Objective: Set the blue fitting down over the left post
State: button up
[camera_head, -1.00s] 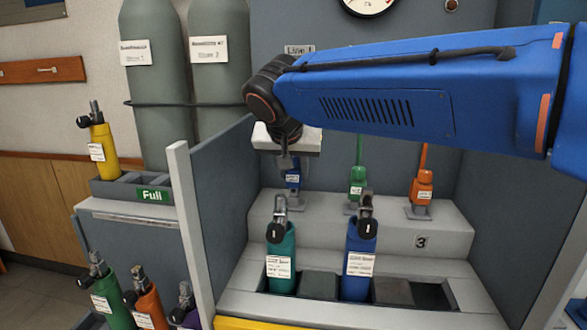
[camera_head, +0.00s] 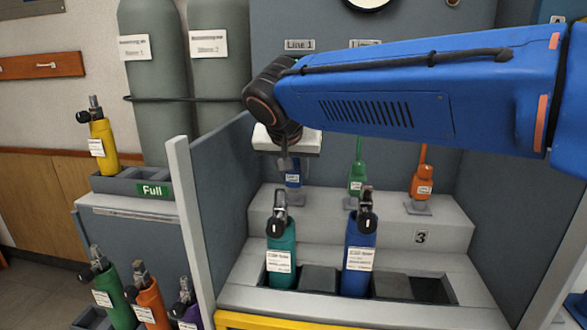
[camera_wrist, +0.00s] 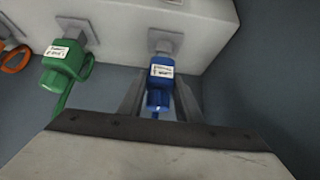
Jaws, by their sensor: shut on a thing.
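The blue fitting (camera_head: 293,180) carries a white label and hangs below my gripper (camera_head: 289,163) at the left end of the grey step. In the wrist view the blue fitting (camera_wrist: 160,88) sits between the two fingers of my gripper (camera_wrist: 160,104), which is shut on it. The left post's grey base (camera_head: 295,199) shows just under the fitting; in the wrist view the base (camera_wrist: 165,41) lies just beyond it. The fitting hides the post itself. I cannot tell whether the fitting is fully seated.
A green fitting (camera_head: 357,181) and an orange fitting (camera_head: 422,183) stand on the step to the right. Teal (camera_head: 281,255) and blue (camera_head: 360,258) bottles stand in the front rack. A grey side panel (camera_head: 222,200) rises close on the left.

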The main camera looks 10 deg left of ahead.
jog(key=shift+f, duration=0.45)
jog(key=o, duration=1.3)
jog(key=shift+o, duration=0.2)
jog(key=v, duration=1.7)
jog(key=shift+s, duration=0.15)
jog(key=shift+d+r, duration=0.1)
jog(key=shift+r, duration=0.05)
